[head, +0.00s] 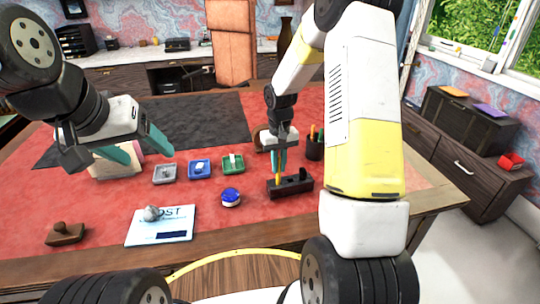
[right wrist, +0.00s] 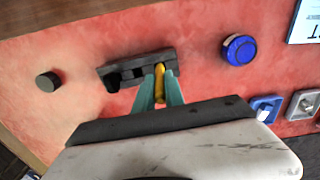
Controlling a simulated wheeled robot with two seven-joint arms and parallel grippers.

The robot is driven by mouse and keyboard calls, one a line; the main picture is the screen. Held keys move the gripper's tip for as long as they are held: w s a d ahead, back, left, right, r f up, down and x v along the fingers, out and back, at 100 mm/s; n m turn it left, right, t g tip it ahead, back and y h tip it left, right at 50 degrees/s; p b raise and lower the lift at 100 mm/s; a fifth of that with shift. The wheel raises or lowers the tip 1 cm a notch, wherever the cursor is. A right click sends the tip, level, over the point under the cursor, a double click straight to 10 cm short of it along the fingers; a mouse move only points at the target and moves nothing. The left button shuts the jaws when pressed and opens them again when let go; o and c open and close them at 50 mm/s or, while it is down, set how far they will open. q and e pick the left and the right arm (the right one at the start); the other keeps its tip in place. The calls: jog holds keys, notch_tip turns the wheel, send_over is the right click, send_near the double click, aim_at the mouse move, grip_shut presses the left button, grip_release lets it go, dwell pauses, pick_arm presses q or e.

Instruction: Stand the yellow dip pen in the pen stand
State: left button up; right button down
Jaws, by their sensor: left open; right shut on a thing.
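The dark pen stand (head: 297,188) lies on the red desk top, right of centre; the right wrist view shows its slotted top (right wrist: 125,72). My right gripper (head: 279,163) points down over the stand's left part, shut on the yellow dip pen (head: 278,180). The pen looks about upright, its lower end at the stand; it also shows between the teal fingers in the right wrist view (right wrist: 159,82). Whether its tip is inside a hole is hidden. My left gripper (head: 138,148) is open and empty above the desk's left side, in front of a pale block (head: 118,167).
A blue-lidded jar (head: 230,196) stands left of the stand. Grey (head: 165,175), blue (head: 199,169) and green (head: 232,163) trays lie behind it. A printed sheet (head: 150,233) and a brown stamp (head: 65,235) lie front left.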

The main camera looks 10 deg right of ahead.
jog(key=shift+f, duration=0.35)
jog(key=shift+f, duration=0.2)
jog(key=c, duration=1.4)
grip_release()
jog(key=shift+r, duration=0.1)
